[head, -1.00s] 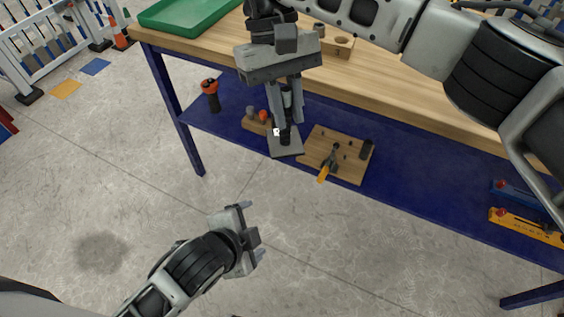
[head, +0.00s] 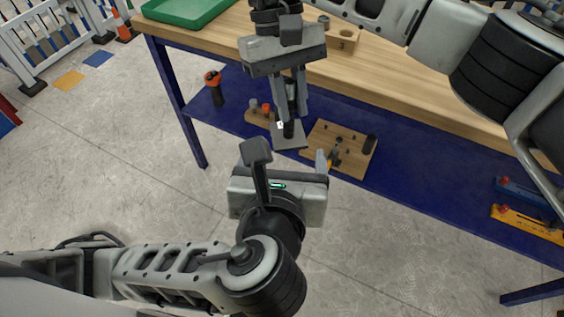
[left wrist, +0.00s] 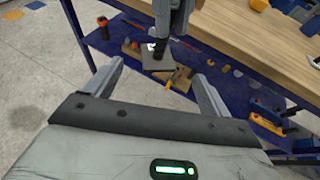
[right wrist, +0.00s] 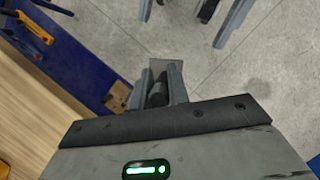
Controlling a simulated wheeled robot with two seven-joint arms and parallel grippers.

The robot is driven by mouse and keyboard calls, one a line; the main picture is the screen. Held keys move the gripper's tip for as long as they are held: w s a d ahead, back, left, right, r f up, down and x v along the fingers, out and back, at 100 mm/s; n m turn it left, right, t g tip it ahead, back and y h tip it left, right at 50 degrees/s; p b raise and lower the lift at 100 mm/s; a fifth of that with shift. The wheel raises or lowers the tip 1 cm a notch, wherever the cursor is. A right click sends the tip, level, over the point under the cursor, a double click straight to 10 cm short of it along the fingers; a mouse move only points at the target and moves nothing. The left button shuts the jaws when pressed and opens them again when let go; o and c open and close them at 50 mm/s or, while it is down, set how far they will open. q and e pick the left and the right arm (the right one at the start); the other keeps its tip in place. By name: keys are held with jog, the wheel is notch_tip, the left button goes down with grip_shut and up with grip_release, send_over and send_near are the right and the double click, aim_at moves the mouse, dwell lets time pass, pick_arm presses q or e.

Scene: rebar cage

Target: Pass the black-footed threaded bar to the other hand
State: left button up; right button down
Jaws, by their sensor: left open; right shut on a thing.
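The black-footed threaded bar (head: 289,129) hangs upright below my right gripper (head: 290,100), which is shut on its upper part. Its lower part is black and ends in a flat grey square plate (head: 291,142). The plate also shows in the left wrist view (left wrist: 160,62), ahead of the fingers. In the right wrist view the bar (right wrist: 157,94) stands between the fingers, its upper end toward the camera. My left gripper (head: 288,160) is open and empty just below the plate, fingers spread wide; I see no contact.
The wooden workbench (head: 420,85) has a blue lower shelf (head: 430,190) behind the grippers. Open concrete floor lies in front.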

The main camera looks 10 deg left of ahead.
aim_at(289, 131)
pick_arm(q)
jog(key=x, duration=1)
jog(key=shift+s, duration=0.1)
jog(key=c, duration=1.6)
pick_arm(e)
jog(key=c, duration=1.5)
grip_release()
jog(key=shift+a+r, duration=0.1)
pick_arm(q)
grip_shut()
pick_arm(e)
jog(key=shift+o, duration=1.2)
